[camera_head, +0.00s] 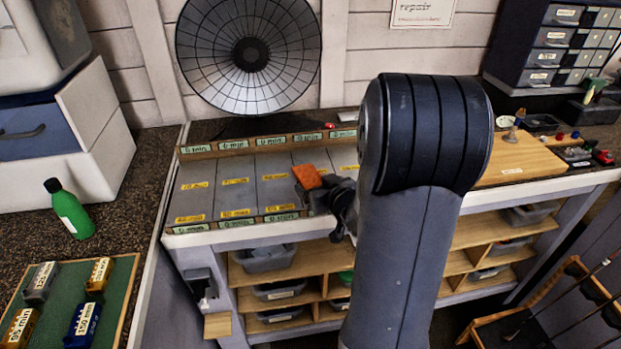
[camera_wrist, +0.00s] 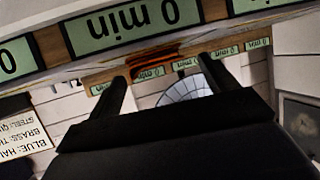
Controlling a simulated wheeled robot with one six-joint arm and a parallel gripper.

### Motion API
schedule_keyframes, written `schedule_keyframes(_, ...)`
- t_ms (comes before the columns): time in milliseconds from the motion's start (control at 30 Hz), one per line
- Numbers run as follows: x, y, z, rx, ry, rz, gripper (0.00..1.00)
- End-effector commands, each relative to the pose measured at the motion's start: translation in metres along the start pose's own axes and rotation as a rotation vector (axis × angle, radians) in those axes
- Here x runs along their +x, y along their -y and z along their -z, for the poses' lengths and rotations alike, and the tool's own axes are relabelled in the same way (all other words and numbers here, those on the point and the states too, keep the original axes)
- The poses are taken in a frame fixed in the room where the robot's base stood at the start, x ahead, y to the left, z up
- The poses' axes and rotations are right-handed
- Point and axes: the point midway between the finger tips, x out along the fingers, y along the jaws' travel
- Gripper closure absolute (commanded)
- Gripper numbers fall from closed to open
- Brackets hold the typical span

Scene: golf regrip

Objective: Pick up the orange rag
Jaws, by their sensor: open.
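The orange rag (camera_head: 307,176) lies on the grey board of marked lanes, right of its middle, in the head view. In the wrist view, which is turned upside down, a dark orange strip (camera_wrist: 155,56), likely the rag, shows beyond and between the fingertips. My gripper (camera_head: 312,192) is at the front side of the rag, low over the board, and hides part of the rag's near side. In the wrist view my gripper (camera_wrist: 160,70) has its two black fingers wide apart with nothing between them. I cannot tell whether they touch the rag.
The lane board (camera_head: 225,190) has raised wooden edges with "0 min" labels at front and back. A wooden board (camera_head: 510,160) lies to the right. A green bottle (camera_head: 68,210) stands at the left, by a green tray of weights. My arm hides part of the bench.

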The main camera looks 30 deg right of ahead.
Motion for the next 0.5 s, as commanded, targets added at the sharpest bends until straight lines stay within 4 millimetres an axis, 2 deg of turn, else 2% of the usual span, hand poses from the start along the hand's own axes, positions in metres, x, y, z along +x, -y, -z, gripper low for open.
schedule_keyframes(233,0.033,-0.001,0.005,0.001,0.002,0.001,0.19)
schedule_keyframes(500,0.04,0.0,0.005,0.0,0.0,0.001,0.19)
